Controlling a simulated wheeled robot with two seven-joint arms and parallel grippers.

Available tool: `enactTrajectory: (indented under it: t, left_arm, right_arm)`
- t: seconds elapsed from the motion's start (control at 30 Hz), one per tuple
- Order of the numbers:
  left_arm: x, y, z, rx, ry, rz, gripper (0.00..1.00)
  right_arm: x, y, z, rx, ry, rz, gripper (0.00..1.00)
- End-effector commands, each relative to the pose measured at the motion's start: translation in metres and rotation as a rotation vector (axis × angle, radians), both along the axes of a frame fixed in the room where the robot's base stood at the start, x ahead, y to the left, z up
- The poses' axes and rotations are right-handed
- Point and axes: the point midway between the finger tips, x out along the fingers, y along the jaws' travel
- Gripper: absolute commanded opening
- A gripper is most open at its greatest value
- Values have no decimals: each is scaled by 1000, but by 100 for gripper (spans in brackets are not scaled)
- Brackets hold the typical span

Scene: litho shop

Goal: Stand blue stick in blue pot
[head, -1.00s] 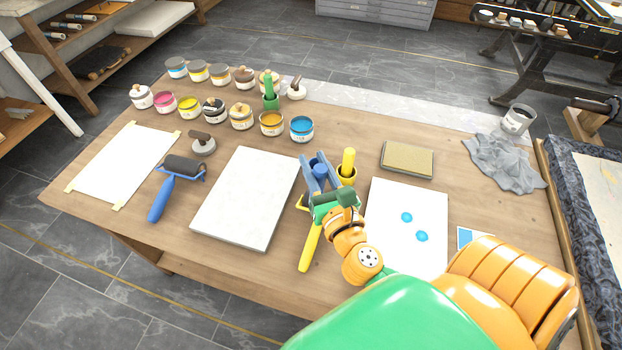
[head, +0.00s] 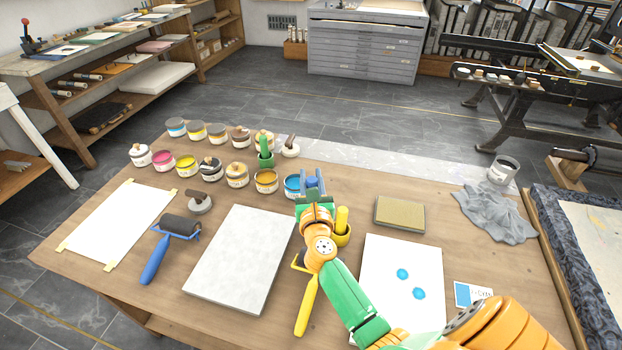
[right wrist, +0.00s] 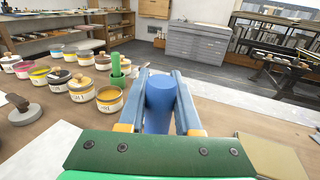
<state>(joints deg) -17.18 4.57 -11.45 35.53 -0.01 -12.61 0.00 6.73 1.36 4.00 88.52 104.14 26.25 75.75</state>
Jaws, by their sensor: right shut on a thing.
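My right gripper (head: 311,185) is shut on the blue stick (right wrist: 160,103), an upright blue cylinder between its two fingers in the right wrist view. Only a little blue of the stick shows in the head view, and its lower end is hidden. The gripper is held over the table near a jar of blue ink (head: 292,187), which it partly covers. I cannot make out a separate blue pot; the gripper and arm hide part of the table. A green stick stands in a green pot (head: 266,161), and a yellow stick stands in a yellow pot (head: 342,239). My left gripper is not in view.
Several ink jars (head: 237,175) stand in rows at the back left. A blue-handled roller (head: 167,244), a pale slab (head: 240,262) and a yellow-handled tool (head: 307,305) lie nearer. A tan block (head: 399,215), printed sheet (head: 402,258) and grey cloth (head: 494,214) lie to the right.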

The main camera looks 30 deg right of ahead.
Motion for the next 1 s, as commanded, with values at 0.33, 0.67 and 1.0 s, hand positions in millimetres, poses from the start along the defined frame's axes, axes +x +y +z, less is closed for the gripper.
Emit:
enactTrajectory:
  t: [0.33, 0.67, 1.0]
  left_arm:
    - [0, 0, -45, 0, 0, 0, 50]
    - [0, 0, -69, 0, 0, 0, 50]
    - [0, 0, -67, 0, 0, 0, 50]
  right_arm:
    - [0, 0, -46, 0, 0, 0, 0]
    - [0, 0, -70, 1, 0, 0, 0]
    - [0, 0, -69, 0, 0, 0, 60]
